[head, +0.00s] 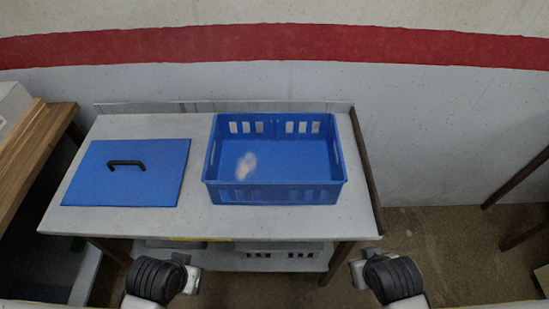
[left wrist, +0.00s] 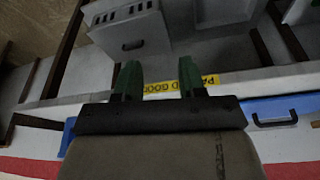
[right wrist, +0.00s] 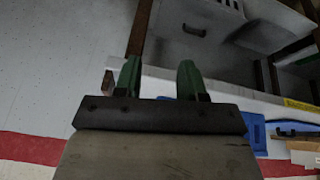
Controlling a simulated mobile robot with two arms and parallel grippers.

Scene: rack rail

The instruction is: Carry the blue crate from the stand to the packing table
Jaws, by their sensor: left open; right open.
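The blue crate (head: 276,194) sits upright on the right half of the white-topped stand (head: 125,222). It has slotted walls and an open top, with a pale blurred patch (head: 246,165) inside. My left gripper (left wrist: 160,80) and right gripper (right wrist: 160,78) are both open, with nothing between their green fingers. In the head view my wrists are low in the picture, in front of the stand and apart from the crate. The fingertips are hard to make out there. A sliver of blue, probably the crate, shows in the left wrist view.
A flat blue lid (head: 130,185) with a black handle lies left of the crate. A grey slotted container (head: 282,256) is on the stand's lower shelf. A wooden-topped table (head: 30,150) stands at left. Dark legs (head: 515,178) show at right. A wall is close behind.

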